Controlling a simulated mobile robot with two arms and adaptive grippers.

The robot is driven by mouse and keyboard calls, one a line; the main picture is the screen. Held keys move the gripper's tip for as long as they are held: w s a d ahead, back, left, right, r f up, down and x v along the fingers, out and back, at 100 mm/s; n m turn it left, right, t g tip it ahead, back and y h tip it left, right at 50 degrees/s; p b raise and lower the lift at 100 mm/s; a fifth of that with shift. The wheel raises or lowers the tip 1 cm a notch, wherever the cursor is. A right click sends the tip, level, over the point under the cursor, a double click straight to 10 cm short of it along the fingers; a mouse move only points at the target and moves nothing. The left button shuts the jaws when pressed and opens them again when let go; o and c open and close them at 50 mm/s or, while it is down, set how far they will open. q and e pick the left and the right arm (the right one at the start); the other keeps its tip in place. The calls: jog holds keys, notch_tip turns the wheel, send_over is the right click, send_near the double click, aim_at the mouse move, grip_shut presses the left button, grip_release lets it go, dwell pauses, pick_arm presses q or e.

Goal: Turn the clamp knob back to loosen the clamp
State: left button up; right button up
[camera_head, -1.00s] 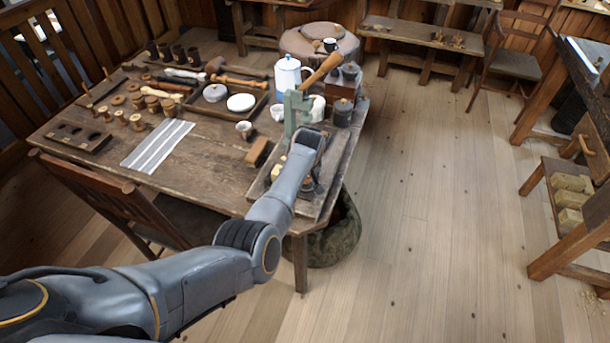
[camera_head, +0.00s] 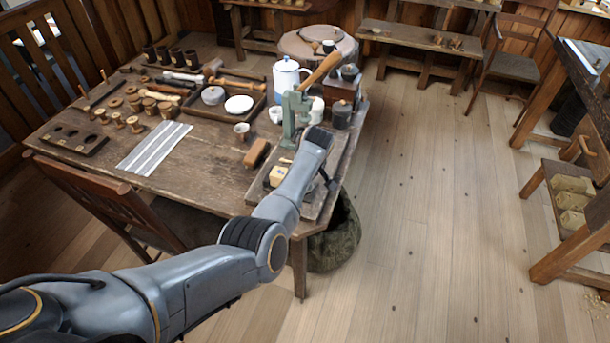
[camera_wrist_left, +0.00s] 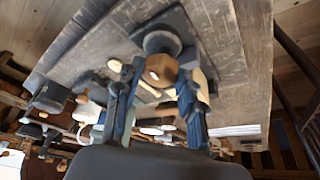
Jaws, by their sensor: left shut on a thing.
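In the left wrist view, a brown faceted clamp knob (camera_wrist_left: 160,70) sits in front of a round dark part on a dark base. My left gripper (camera_wrist_left: 161,78) has a finger on each side of this knob and is shut on it. In the head view, my left wrist and forearm reach over the front right of the workbench and hide the knob and my fingertips. A pale yellowish block (camera_head: 278,175) lies on the board just left of my forearm. My right gripper is in neither view.
A green upright press (camera_head: 290,115) with a wooden handle stands behind my wrist. A white-and-blue pot (camera_head: 286,75), a dark jar (camera_head: 341,115) and a brown block (camera_head: 256,153) are close by. A sack (camera_head: 338,240) stands by the bench's right end.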

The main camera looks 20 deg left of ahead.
pick_arm(q)
jog(key=o, duration=1.2)
jog(key=shift+c, duration=0.2)
jog(key=v, duration=0.7)
jog(key=shift+r, duration=0.2)
jog(key=shift+s, duration=0.1)
